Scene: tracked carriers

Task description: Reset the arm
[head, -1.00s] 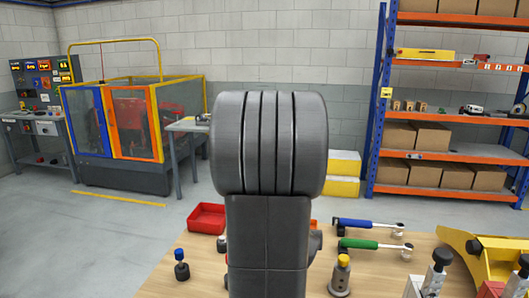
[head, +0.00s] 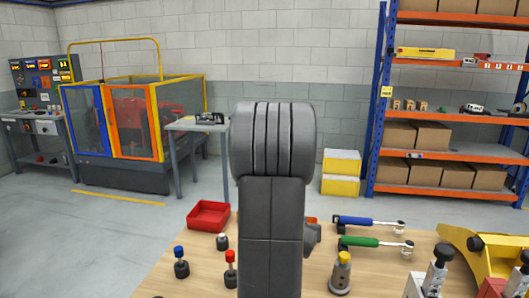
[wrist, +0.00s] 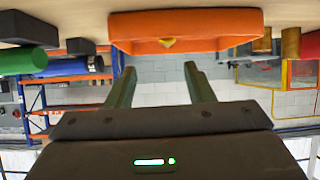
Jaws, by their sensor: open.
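My arm (head: 272,200) stands upright in the middle of the head view and hides part of the wooden table behind it. My gripper (wrist: 159,68) shows in the wrist view, its two fingers spread apart with nothing between them. The wrist picture looks upside down, with the wooden tabletop along its top edge. An orange tray-like thing (wrist: 185,24) with a small yellow spot lies on the tabletop beyond the fingertips, apart from them. The gripper itself is not visible in the head view.
On the table (head: 205,275) are a red tray (head: 208,216), blue-topped (head: 181,264) and red-topped (head: 230,268) pieces, blue-handled (head: 357,221) and green-handled (head: 360,241) tools, a yellow-topped piece (head: 341,275) and a yellow fixture (head: 490,258). A shelf rack (head: 450,145) stands behind.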

